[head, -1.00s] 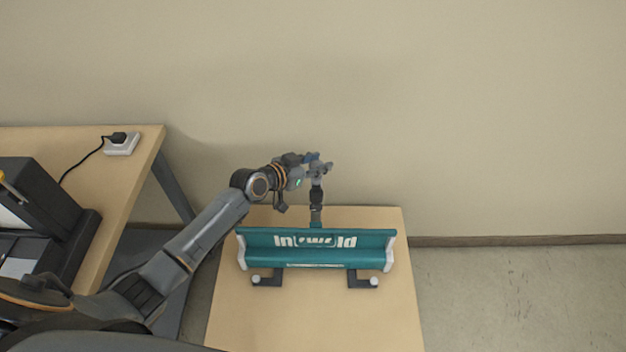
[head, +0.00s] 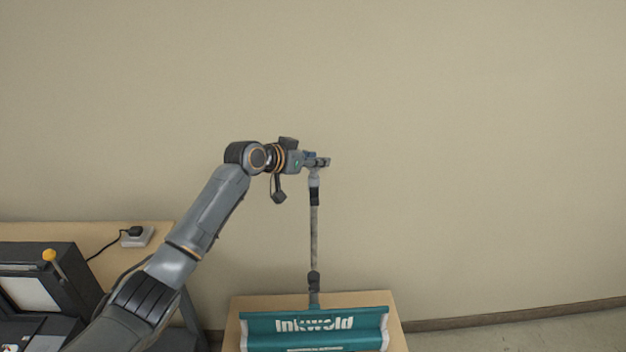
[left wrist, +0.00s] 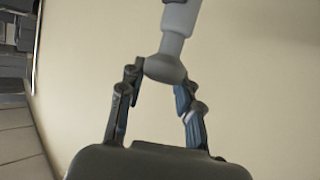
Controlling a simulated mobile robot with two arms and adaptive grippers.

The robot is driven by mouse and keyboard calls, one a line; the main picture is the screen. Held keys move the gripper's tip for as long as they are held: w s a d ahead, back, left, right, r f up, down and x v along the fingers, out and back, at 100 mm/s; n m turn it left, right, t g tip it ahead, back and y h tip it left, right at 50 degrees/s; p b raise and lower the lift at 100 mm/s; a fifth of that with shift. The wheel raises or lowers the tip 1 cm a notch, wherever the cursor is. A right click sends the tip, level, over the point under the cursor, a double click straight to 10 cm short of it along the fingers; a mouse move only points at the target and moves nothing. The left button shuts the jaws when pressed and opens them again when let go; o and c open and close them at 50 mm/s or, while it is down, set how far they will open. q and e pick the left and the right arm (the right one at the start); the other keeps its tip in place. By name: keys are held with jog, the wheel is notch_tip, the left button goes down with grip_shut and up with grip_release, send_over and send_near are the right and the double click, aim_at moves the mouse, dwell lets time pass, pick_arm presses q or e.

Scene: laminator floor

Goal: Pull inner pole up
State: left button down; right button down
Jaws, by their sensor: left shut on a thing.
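The inner pole (head: 314,240) is a thin grey rod. It rises upright from a dark collar (head: 314,282) behind the teal banner base (head: 300,328) marked "Inkwold". A good length of it shows between the collar and a dark fitting (head: 314,190) near its top. My left gripper (head: 321,162) is shut on the pole's top end. In the left wrist view the fingers (left wrist: 160,92) close around a grey flared end piece (left wrist: 166,67), with a lighter grey length beyond it. My right gripper is not in view.
The base stands on a small wooden table (head: 235,312) against a beige wall (head: 450,130). At left, a wooden desk (head: 60,235) holds a dark machine (head: 68,275) with a yellow knob, and a white socket block (head: 138,237) with a black plug. Air above the base is clear.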

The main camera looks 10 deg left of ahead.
pick_arm(q)
jog(key=shift+r, duration=1.1)
jog(key=c, duration=0.8)
grip_release()
jog(key=shift+a, duration=0.1)
jog(key=shift+c, duration=0.2)
jog(key=shift+s, duration=0.15)
jog(key=v, duration=1.2)
